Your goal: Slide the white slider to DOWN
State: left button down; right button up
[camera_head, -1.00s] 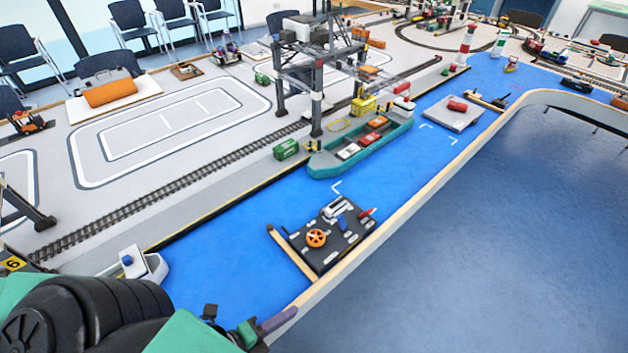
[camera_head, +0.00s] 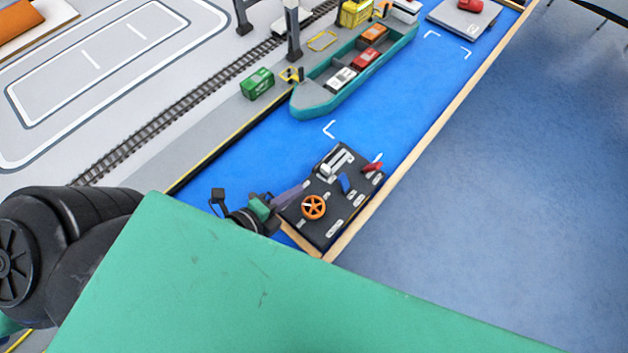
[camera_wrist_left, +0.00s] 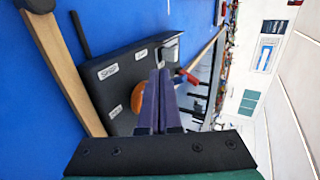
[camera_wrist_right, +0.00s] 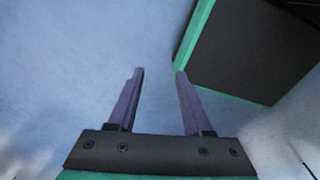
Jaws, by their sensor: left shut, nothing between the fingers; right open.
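The white slider (camera_head: 337,160) sits at the upper edge of a black control panel (camera_head: 324,237) in the head view; its labels are too small to read there. In the left wrist view a grey-white part at the panel's far edge looks like the slider (camera_wrist_left: 170,50). My left gripper (camera_head: 304,186) is shut and empty, its purple fingertips at the panel's left side, apart from the slider. Its closed fingers (camera_wrist_left: 160,74) hide part of the panel in the left wrist view. My right gripper (camera_wrist_right: 159,73) is open and empty above the blue floor.
The panel also carries an orange wheel (camera_head: 313,207), a blue lever (camera_head: 345,182) and a red lever (camera_head: 373,165). A wooden rail (camera_head: 415,160) runs along its right. A teal ship (camera_head: 318,99) lies beyond it. Blue water surface is clear between them.

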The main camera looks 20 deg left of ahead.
aim_at(323, 171)
pick_arm(q)
jog(key=shift+w+d+f+b, duration=0.1)
jog(key=shift+w+f+b, duration=0.15)
jog(key=shift+f+b, duration=0.25)
jog(key=shift+w+f+b, duration=0.2)
jog(key=shift+f+b, duration=0.15)
jog(key=shift+f, duration=0.1)
jog(key=shift+w+d+r+p, duration=0.15)
jog(key=shift+w+r+p, duration=0.35)
jog(key=shift+p, duration=0.25)
jog(key=w, duration=0.1)
jog(key=w+d+p, duration=0.1)
jog(key=w+p, duration=0.1)
jog(key=w, duration=0.1)
jog(key=shift+d+f, duration=0.25)
jog(key=shift+d, duration=0.05)
jog(key=shift+w+d+f+p, duration=0.15)
jog(key=shift+w+f+p, duration=0.05)
jog(key=shift+w+p, duration=0.1)
pick_arm(e)
jog(key=shift+w+a+r, duration=0.25)
jog(key=shift+w+a, duration=0.3)
jog(key=shift+d+r, duration=0.1)
